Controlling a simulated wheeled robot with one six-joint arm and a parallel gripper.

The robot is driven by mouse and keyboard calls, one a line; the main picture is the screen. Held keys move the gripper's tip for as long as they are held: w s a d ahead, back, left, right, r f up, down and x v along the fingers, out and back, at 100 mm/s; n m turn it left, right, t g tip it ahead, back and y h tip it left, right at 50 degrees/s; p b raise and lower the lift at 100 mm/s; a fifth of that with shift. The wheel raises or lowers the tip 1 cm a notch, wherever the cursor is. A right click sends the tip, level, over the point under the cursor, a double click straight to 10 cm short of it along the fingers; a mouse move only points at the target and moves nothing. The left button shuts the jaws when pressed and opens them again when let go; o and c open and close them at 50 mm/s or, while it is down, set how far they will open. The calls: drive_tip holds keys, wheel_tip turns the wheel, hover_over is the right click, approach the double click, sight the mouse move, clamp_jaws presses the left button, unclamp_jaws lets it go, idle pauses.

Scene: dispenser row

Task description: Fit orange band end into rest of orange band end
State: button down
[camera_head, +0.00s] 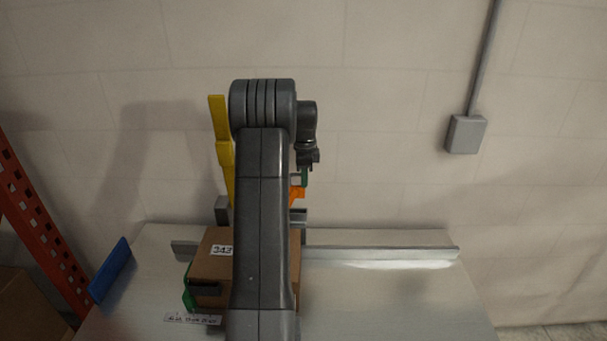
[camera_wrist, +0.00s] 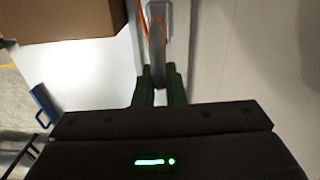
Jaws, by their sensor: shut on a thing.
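My gripper (camera_head: 304,178) is beyond my arm in the head view, above the back of the metal table. In the wrist view its green fingers (camera_wrist: 159,88) are shut on a narrow grey strip with orange edges, which I take to be the orange band end (camera_wrist: 157,42). An orange piece (camera_head: 298,193) shows just under the fingers in the head view, partly hidden by my arm. I cannot tell whether it is the band end or its rest. I cannot make out contact between the two.
A cardboard box (camera_head: 212,283) stands on the table (camera_head: 390,305), partly behind my arm. A yellow upright bar (camera_head: 226,160) rises behind it. A metal rail (camera_head: 380,254) runs along the back. A blue piece (camera_head: 110,270) is at the left edge. The table's right side is clear.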

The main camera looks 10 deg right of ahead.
sight(304, 197)
wheel_tip(304, 197, down, 2)
drive_tip(key=shift+f, duration=0.15)
drive_tip(key=shift+f+b, duration=2.15)
drive_tip(key=shift+f, duration=0.8)
drive_tip(key=c, duration=1.4)
unclamp_jaws()
wheel_tip(304, 197, up, 14)
drive_tip(key=p, duration=0.4)
drive_tip(key=shift+f, duration=0.1)
drive_tip(key=shift+f, duration=0.15)
